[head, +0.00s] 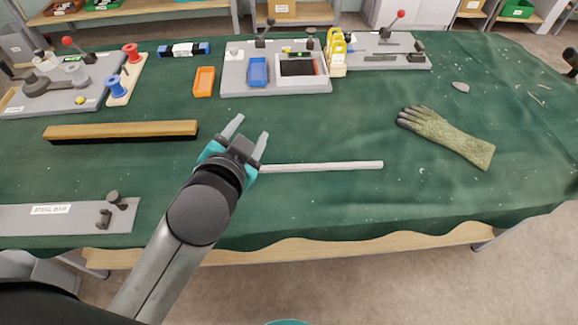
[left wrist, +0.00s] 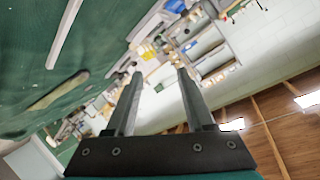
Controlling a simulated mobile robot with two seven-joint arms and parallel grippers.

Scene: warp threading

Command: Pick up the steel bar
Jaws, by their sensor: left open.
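The steel bar (head: 325,166) is a thin, pale grey rod lying flat on the green cloth, just right of my left gripper. Its left end is hidden behind the gripper or ends there; I cannot tell which. My left gripper (head: 248,134) is open and empty, with its two fingers pointing toward the back of the table. In the left wrist view the gripper (left wrist: 160,73) shows spread fingers with nothing between them. A pale bar, likely the steel bar (left wrist: 66,32), lies off to the upper left there.
A grey plate labelled "STEEL BAR" (head: 70,219) lies at the front left. A wooden brush (head: 122,132) is left of the gripper. A glove (head: 447,136) lies at the right. Fixtures, an orange tray (head: 204,82) and spools (head: 117,84) stand behind. The cloth around the bar is clear.

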